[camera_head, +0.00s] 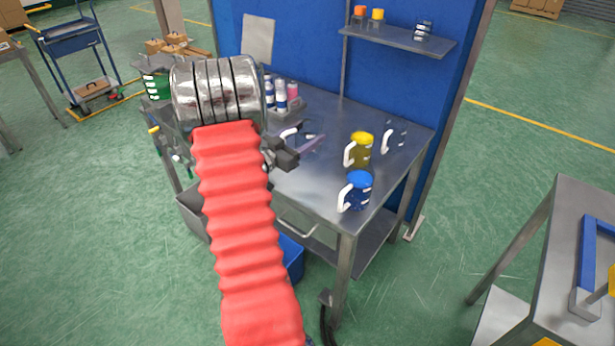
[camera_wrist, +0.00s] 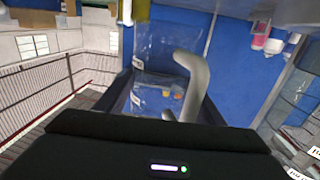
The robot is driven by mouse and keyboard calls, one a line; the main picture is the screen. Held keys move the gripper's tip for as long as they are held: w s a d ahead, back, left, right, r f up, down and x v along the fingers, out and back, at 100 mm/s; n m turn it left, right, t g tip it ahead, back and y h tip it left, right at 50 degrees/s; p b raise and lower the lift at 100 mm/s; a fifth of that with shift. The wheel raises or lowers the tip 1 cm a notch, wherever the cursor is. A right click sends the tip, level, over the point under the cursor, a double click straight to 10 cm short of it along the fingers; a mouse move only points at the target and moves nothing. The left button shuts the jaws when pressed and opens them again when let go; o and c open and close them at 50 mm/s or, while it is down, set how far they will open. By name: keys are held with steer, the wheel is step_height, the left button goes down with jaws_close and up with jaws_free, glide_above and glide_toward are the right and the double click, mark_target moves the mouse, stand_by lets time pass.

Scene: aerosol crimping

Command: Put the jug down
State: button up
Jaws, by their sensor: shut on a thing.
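A see-through jug with a thick pale handle (camera_wrist: 190,78) fills the middle of the wrist view. My gripper (camera_wrist: 168,98) is shut on it, with a dark finger on each side. In the head view my gripper (camera_head: 287,156) is over the steel table (camera_head: 310,185), left of the standing jugs. The held jug is mostly hidden there; a white curved piece (camera_head: 290,132) shows beside the jaws. I cannot tell whether its base touches the table.
A yellow jug (camera_head: 360,150), a blue jug (camera_head: 357,191) and a clear jug with a white handle (camera_head: 394,138) stand at the table's right. Bottles in a rack (camera_head: 287,102) stand at the back. A shelf (camera_head: 400,40) hangs above. The table's front middle is bare.

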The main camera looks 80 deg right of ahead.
steer(key=shift+f, duration=2.9)
steer(key=shift+f, duration=0.1)
steer(key=shift+f, duration=2)
steer(key=o, duration=1.5)
steer(key=shift+o, duration=0.2)
steer(key=v, duration=1.2)
